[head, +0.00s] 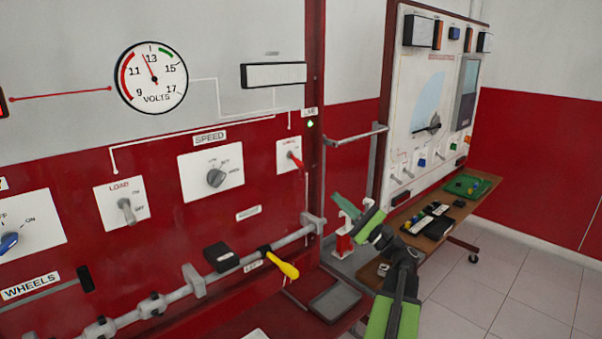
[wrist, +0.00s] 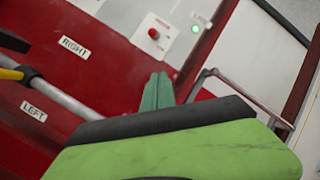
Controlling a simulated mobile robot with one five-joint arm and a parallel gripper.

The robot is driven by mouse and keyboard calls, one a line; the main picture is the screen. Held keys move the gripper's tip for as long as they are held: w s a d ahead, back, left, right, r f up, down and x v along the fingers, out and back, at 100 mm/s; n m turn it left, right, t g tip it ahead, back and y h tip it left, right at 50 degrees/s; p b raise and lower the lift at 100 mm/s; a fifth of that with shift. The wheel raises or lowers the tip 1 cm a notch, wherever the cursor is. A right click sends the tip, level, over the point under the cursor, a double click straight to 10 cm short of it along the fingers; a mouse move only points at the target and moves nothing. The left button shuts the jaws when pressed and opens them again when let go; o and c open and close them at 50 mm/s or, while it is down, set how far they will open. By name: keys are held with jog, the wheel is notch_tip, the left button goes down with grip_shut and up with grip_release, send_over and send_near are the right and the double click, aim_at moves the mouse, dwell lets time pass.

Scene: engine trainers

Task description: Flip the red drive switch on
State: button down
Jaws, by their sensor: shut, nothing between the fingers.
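The red drive switch (head: 296,160) is a small red lever on a white plate at the right end of the red panel. In the head view it slants down and to the right. In the wrist view its red end (wrist: 153,33) faces me, so its tilt is hard to tell there. My gripper (head: 345,205) is to the right of and below the switch, apart from it. Its green fingers are shut and empty. In the wrist view the teal fingertips (wrist: 160,78) point up, just below the switch plate.
A green light (head: 310,124) glows beside the switch plate. A grey rail with a yellow handle (head: 286,269) runs below. A metal bar (head: 355,135) juts out right of the panel's edge. A wooden table (head: 455,206) with trays stands at right, with clear floor beyond.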

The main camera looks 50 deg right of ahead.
aim_at(297, 161)
jog(key=w+a+r+p, duration=0.4)
jog(key=w+r+p, duration=0.3)
jog(key=w, duration=0.1)
jog(key=shift+w+r, duration=0.2)
jog(key=shift+w, duration=0.05)
